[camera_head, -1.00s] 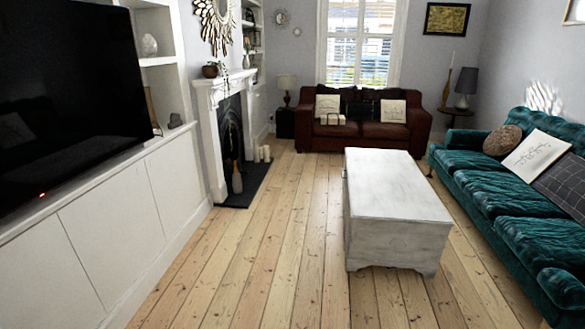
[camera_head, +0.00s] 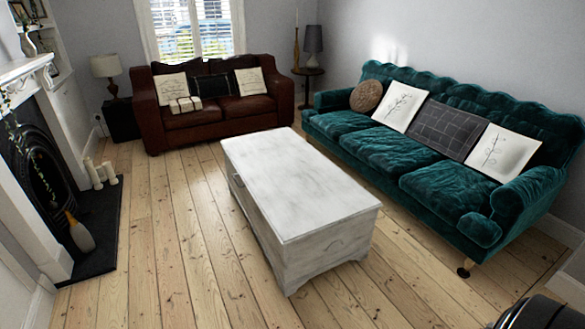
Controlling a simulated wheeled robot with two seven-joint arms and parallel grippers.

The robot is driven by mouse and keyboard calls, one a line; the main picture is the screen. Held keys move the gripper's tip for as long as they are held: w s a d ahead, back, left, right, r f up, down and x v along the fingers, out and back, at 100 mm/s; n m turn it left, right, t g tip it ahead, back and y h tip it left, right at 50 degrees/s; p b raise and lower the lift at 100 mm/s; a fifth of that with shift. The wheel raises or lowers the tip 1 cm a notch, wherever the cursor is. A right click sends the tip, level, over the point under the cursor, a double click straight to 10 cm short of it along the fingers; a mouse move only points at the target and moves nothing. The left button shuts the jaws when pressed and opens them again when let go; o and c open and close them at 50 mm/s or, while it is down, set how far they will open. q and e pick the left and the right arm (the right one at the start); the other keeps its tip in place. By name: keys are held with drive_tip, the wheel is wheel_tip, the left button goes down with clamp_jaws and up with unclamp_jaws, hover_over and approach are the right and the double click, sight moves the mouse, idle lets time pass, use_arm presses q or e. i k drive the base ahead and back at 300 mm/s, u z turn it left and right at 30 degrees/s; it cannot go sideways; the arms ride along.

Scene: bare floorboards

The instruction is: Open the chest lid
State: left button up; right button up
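The chest (camera_head: 318,258) is a long, whitewashed wooden box standing on the floorboards in the middle of the head view. Its flat lid (camera_head: 295,180) is closed and has nothing on it. A handle or latch shows on its left long side, partly in shade. Neither of my grippers shows in the view, so their state and their distance from the chest cannot be seen.
A teal sofa (camera_head: 375,153) stands close to the right of the chest. A brown leather sofa (camera_head: 215,114) is behind it. A fireplace with a dark hearth (camera_head: 104,222) is at the left. Bare floorboards (camera_head: 178,255) lie free left of the chest.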

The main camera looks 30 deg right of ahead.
sight(301, 194)
drive_tip(key=z, duration=0.3)
drive_tip(key=i, duration=0.6)
drive_tip(key=u, duration=0.1)
drive_tip(key=k, duration=0.5)
drive_tip(key=u, duration=0.55)
drive_tip(key=i, duration=1.35)
drive_tip(key=z, duration=1.4)
drive_tip(key=i, duration=0.9)
drive_tip(key=z, duration=0.85)
